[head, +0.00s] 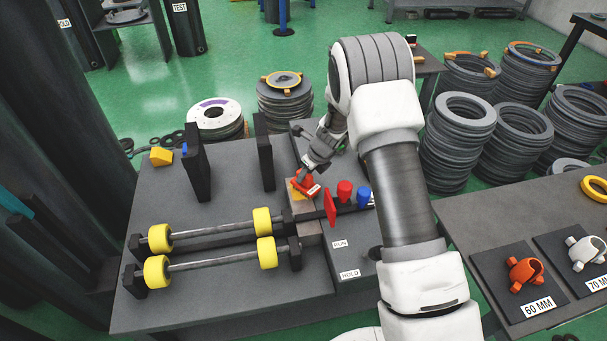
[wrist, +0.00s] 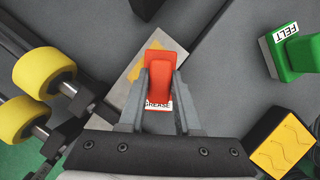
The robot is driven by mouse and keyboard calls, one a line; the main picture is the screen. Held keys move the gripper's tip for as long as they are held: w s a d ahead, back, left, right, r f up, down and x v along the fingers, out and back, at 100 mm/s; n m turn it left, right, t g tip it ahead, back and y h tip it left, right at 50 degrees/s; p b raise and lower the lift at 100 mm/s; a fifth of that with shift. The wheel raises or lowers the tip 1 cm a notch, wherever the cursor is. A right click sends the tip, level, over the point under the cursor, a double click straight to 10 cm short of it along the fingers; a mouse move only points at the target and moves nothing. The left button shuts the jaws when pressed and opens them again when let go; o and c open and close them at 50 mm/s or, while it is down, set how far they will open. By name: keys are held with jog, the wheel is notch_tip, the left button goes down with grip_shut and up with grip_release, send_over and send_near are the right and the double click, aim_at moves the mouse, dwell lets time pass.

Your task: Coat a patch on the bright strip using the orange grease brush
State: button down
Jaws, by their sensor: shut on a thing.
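My gripper (head: 311,176) is shut on the orange grease brush (wrist: 160,64), whose white label reads GREASE. The brush also shows in the head view (head: 308,184), small and partly covered by the fingers. In the wrist view the bright strip (wrist: 174,47) is a pale metal surface lying slantwise under the brush. A yellow-orange patch (wrist: 149,52) shows on it, left of the brush head. The brush hides part of the strip. I cannot tell whether the brush touches the strip.
Yellow rollers (head: 262,221) on shafts lie left of the strip. A red paddle (head: 330,208) and red and blue knobs (head: 345,190) stand close to its right. Dark uprights (head: 264,152) rise behind. A green FELT block (wrist: 296,58) and a yellow block (wrist: 281,143) are at right in the wrist view.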

jog(key=shift+r+p, duration=2.7)
jog(key=shift+r, duration=0.25)
notch_tip(320, 180, up, 3)
jog(key=p, duration=0.3)
